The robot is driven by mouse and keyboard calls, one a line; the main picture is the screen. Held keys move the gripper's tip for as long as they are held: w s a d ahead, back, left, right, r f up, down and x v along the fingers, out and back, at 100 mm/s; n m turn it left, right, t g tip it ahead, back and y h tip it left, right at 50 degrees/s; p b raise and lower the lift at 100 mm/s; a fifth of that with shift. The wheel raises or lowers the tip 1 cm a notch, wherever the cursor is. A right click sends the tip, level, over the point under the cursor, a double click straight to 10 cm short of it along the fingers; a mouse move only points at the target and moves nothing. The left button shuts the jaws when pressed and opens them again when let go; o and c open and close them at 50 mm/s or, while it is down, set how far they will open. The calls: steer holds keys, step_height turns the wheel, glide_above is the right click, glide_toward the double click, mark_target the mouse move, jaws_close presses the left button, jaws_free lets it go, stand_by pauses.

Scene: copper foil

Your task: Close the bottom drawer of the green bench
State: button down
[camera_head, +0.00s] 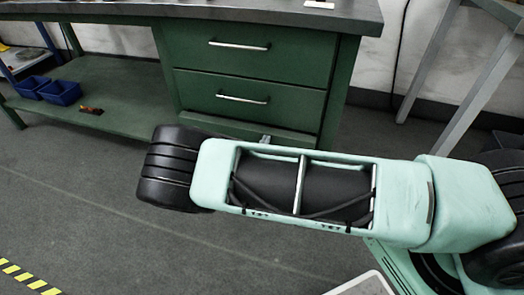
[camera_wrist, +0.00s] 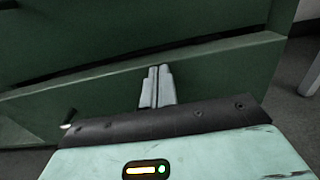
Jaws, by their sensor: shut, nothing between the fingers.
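The green bench (camera_head: 340,85) stands ahead, with drawers stacked under its top. The upper two drawers look closed in the head view. The bottom drawer (camera_head: 225,125) is mostly hidden behind my arm; its top edge sticks out a little. In the wrist view the bottom drawer's front (camera_wrist: 225,75) slants across, with a dark gap above its top edge, so it looks slightly open. A handle end (camera_wrist: 68,122) shows at the lower left. My gripper (camera_wrist: 155,72) is shut and empty, with its fingertips at the drawer front; I cannot tell whether they touch.
A low green shelf (camera_head: 125,75) to the left holds blue bins (camera_head: 60,92) and a small orange-black object (camera_head: 91,110). A grey table leg (camera_head: 445,105) stands at the right. The grey floor at the lower left is clear, with yellow-black tape (camera_head: 30,280).

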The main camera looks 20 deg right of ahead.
mark_target(269, 130)
stand_by(0.3)
steer(key=x, duration=0.4)
steer(key=shift+w+d+p, duration=0.1)
steer(key=shift+d+p, duration=0.15)
steer(key=shift+p, duration=0.1)
steer(key=shift+w+d+r, duration=0.1)
steer(key=shift+w, duration=0.15)
